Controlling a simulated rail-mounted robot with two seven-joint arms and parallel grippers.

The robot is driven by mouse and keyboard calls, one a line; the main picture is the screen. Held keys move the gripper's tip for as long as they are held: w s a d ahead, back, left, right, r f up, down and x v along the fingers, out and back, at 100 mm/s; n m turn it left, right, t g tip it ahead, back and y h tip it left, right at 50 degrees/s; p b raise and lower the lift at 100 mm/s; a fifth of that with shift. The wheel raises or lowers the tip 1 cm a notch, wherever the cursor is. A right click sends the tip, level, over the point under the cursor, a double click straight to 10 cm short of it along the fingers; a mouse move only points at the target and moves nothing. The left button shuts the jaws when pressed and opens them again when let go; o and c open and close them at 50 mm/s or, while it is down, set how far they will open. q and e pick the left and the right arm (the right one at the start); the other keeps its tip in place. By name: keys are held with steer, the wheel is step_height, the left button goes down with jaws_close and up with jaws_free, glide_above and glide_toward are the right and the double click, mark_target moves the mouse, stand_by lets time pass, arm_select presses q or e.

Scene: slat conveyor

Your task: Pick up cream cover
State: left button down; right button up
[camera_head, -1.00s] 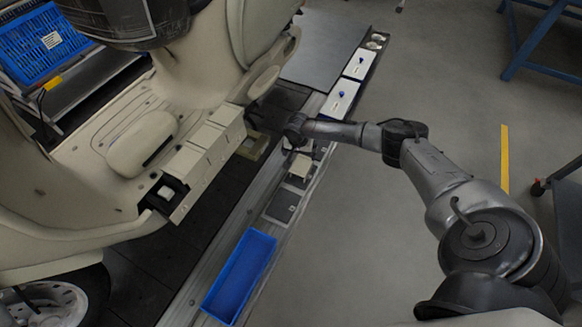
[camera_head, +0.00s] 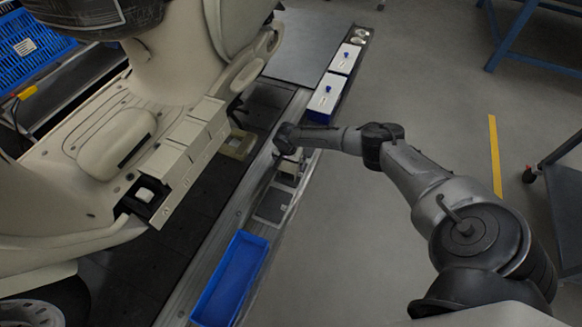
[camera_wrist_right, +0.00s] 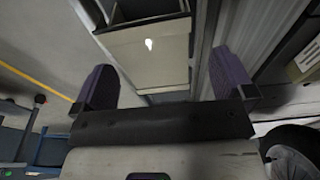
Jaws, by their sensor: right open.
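The cream cover (camera_head: 287,167) lies in the rack of compartments beside the conveyor, partly hidden under my right gripper in the head view. In the right wrist view, a flat cream cover (camera_wrist_right: 150,62) with a small bright white spot lies ahead, between the lines of the two fingers. My right gripper (camera_wrist_right: 167,78) is open, with its dark fingers spread and nothing between them. In the head view, my right gripper (camera_head: 284,146) is above the rack and its fingertips are hidden. My left gripper is not in view.
A cream scooter body (camera_head: 80,200) stands on the conveyor at left. A blue bin (camera_head: 232,280) sits nearer along the rail. White-topped boxes with blue knobs (camera_head: 327,94) stand farther along it. The floor (camera_head: 400,80) at right is mostly clear.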

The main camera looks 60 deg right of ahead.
mark_target(291, 165)
steer(key=f+b, duration=0.3)
steer(key=shift+s+d+f, duration=0.25)
steer(key=shift+d+f, duration=0.05)
steer(key=shift+d+f+b, duration=0.1)
steer(key=shift+f+b, duration=0.65)
steer(key=shift+b, duration=0.1)
steer(key=shift+c, duration=0.3)
steer(key=c, duration=0.9)
steer(key=shift+c, duration=0.4)
steer(key=shift+r, duration=0.1)
